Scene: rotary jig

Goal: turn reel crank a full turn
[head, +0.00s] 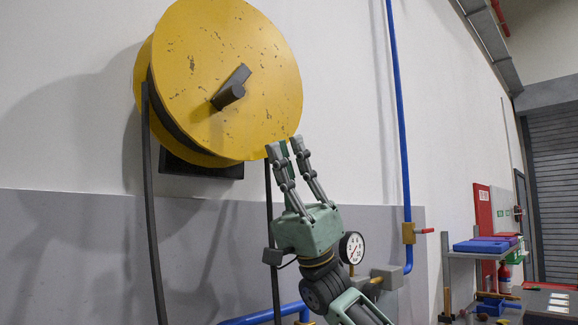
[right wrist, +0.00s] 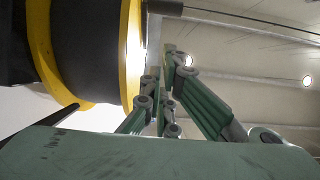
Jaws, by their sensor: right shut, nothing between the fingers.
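The yellow reel (head: 215,65) is mounted on the wall, with chipped paint on its round face. Its dark grey crank (head: 232,87) sits near the middle of that face, with a short round handle at its lower left end. My right gripper (head: 284,147) is below and right of the crank, by the reel's lower right rim, fingers pointing up. It is shut and empty, apart from the crank. In the right wrist view the reel's yellow rim (right wrist: 131,55) and black drum are left of the fingers (right wrist: 168,60). A dark bar at the top may be the crank. My left gripper is not in view.
A blue pipe (head: 400,120) runs down the wall right of the reel to a valve with a red handle (head: 424,231). A pressure gauge (head: 352,248) shows beside my right wrist.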

